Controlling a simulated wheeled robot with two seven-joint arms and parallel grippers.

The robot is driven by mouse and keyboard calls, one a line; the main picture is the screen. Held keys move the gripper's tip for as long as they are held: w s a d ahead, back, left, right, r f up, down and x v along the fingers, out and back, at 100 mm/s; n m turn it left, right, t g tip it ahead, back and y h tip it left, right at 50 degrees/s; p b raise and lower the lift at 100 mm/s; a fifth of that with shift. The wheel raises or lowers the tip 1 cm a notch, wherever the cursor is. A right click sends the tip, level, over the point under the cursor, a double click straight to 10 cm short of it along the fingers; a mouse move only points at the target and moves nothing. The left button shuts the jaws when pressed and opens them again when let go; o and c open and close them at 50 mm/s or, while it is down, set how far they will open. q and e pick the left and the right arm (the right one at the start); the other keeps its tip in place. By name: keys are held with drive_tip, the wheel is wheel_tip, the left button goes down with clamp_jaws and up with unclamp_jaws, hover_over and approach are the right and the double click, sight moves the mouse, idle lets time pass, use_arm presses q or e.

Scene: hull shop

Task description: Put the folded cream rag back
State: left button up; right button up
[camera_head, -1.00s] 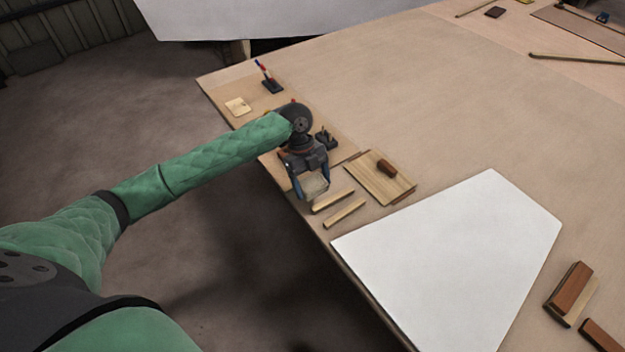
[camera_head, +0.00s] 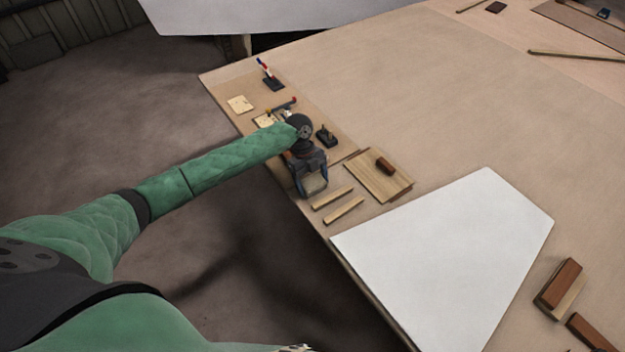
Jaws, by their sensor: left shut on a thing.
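The folded cream rag (camera_head: 314,184) is a small pale pad at the table's near left edge, left of two light wooden strips. My left gripper (camera_head: 312,188) points down over it, shut on it with a finger at each side. The rag is partly hidden by the gripper, and I cannot tell whether it still touches the table. My right gripper is not clearly in view.
A tan board (camera_head: 222,82) at the table's left end bears a cream square (camera_head: 240,104), a dark holder (camera_head: 273,84) and a dark block (camera_head: 326,136). Wooden strips (camera_head: 343,210), a wooden panel (camera_head: 384,186) and a large white sheet (camera_head: 440,265) lie rightward. The table's middle is clear.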

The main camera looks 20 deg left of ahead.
use_arm(q)
drive_tip(key=shift+f, duration=0.15)
use_arm(e)
drive_tip(key=shift+w, duration=0.1)
use_arm(q)
drive_tip(key=o, duration=0.9)
use_arm(e)
drive_tip(key=shift+r, duration=0.1)
use_arm(q)
drive_tip(key=shift+r, duration=0.2)
drive_tip(key=shift+w+a+r, duration=0.1)
drive_tip(key=shift+b+v, duration=0.6)
drive_tip(key=shift+v, duration=0.4)
drive_tip(key=shift+b+v, duration=1.45)
drive_tip(key=shift+v, duration=3.35)
use_arm(e)
drive_tip(key=w+a+r, duration=0.3)
drive_tip(key=r, duration=0.4)
drive_tip(key=shift+w+a+r, duration=0.15)
drive_tip(key=shift+w, duration=0.05)
